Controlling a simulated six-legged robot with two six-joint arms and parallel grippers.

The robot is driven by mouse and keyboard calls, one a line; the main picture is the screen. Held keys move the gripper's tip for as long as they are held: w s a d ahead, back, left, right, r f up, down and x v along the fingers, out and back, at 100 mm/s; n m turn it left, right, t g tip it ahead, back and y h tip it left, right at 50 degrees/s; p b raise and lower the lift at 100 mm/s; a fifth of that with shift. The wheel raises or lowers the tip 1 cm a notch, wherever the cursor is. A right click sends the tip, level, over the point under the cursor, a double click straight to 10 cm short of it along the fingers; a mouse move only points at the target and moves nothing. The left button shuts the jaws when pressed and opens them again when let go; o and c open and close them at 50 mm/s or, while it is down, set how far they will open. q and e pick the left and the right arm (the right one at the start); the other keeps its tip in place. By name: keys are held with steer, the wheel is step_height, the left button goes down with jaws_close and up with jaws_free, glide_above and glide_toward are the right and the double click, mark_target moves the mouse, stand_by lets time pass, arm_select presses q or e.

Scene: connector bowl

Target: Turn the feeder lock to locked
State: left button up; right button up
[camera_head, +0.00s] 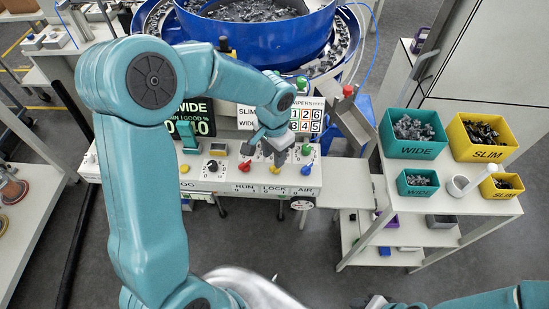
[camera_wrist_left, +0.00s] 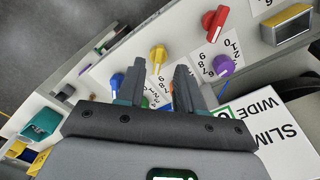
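The feeder lock is the yellow knob (camera_wrist_left: 158,57) in the middle of the panel's front row, between a red knob (camera_wrist_left: 213,22) and a blue knob (camera_wrist_left: 117,82). In the head view my gripper largely hides it above the LOCK label (camera_head: 273,189). My left gripper (camera_head: 279,158) hangs over that spot, pointing down. In the left wrist view its two fingers (camera_wrist_left: 158,72) are apart, and the yellow knob shows in the gap beyond the tips. I cannot tell whether they touch it. My right gripper (camera_head: 375,302) is partly in view at the bottom edge; its fingers are unclear.
A green knob (camera_head: 306,149) and a black knob (camera_head: 213,166) are close by on the panel (camera_head: 225,181). The blue feeder bowl (camera_head: 260,35) stands behind. A shelf (camera_head: 455,202) with green and yellow part bins is to the right.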

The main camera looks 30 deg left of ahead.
arm_select(q)
steer(key=f, duration=0.2)
steer(key=w+f, duration=0.1)
steer(key=shift+d, duration=0.3)
steer(key=shift+s+a+f, duration=0.1)
steer(key=shift+s+f, duration=0.05)
steer(key=shift+f, duration=0.1)
steer(key=shift+s+a, duration=0.15)
steer(key=shift+s, duration=0.15)
steer(key=shift+w+d+f, duration=0.1)
steer(key=shift+w+d, duration=0.1)
steer(key=shift+w, duration=0.15)
steer(key=shift+c, duration=0.6)
steer(key=c, duration=0.5)
steer(key=shift+s+a, duration=0.1)
jaws_close()
